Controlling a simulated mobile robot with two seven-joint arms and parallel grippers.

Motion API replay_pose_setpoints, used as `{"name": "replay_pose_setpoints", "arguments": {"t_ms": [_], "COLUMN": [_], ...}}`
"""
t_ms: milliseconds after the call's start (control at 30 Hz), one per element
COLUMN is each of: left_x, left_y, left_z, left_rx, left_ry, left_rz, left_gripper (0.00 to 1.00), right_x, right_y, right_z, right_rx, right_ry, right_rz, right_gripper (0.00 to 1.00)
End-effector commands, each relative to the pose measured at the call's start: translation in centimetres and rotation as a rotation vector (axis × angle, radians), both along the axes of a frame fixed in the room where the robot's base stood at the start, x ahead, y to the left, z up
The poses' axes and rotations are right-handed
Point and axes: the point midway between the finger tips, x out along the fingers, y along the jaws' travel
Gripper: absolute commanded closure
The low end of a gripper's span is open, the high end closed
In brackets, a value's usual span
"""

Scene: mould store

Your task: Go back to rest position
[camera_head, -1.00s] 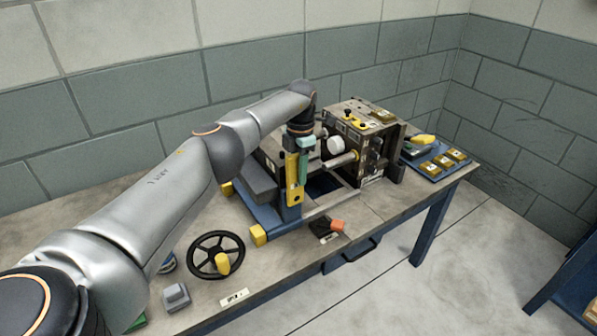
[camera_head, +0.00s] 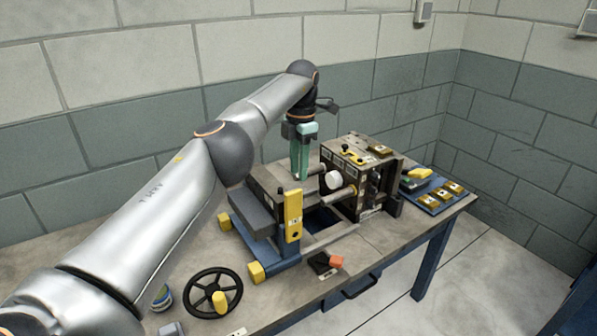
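My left arm reaches in from the lower left, over the bench. Its gripper (camera_head: 302,162) points down with teal fingers, above and behind a yellow upright lever plate (camera_head: 293,214) and left of the machine block (camera_head: 362,170). The gripper is apart from the yellow plate and I see nothing held in it. The fingers overlap from this angle, so their gap is unclear. My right gripper is out of view.
The machine stands on a blue frame (camera_head: 262,240) on the bench (camera_head: 380,236). A black handwheel (camera_head: 212,292) lies front left. A blue tray (camera_head: 429,201) with brass pieces sits right. Air above is free.

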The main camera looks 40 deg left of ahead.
Motion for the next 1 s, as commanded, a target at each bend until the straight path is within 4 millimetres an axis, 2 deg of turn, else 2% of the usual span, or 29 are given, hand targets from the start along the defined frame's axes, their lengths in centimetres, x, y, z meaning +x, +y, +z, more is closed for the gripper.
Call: {"name": "replay_pose_setpoints", "arguments": {"t_ms": [433, 567, 667, 767, 900, 967, 1000], "left_x": [0.0, 0.5, 1.3, 1.7, 0.7, -0.3, -1.1], "left_y": [0.0, -1.6, -5.2, -10.8, -19.9, -24.0, -26.7], "left_z": [-0.1, -1.9, -5.5, -10.2, -16.1, -18.0, -19.1], "left_rx": [-0.001, -0.034, -0.114, -0.250, -0.499, -0.622, -0.710], "left_ry": [0.000, -0.005, -0.023, -0.048, -0.081, -0.089, -0.091], "left_rz": [-0.001, -0.026, -0.070, -0.113, -0.119, -0.098, -0.071], "left_gripper": [0.68, 0.68, 0.68, 0.68, 0.68, 0.68, 0.68], "right_x": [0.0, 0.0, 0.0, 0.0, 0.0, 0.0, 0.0], "right_y": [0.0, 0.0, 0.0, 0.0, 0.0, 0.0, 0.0], "right_z": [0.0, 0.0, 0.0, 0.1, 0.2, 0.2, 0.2], "right_rx": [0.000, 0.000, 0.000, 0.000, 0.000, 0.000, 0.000], "right_ry": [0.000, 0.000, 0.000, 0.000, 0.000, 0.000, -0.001], "right_rz": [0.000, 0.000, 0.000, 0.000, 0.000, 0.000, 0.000], "right_gripper": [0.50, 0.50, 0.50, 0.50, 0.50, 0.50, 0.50]}}
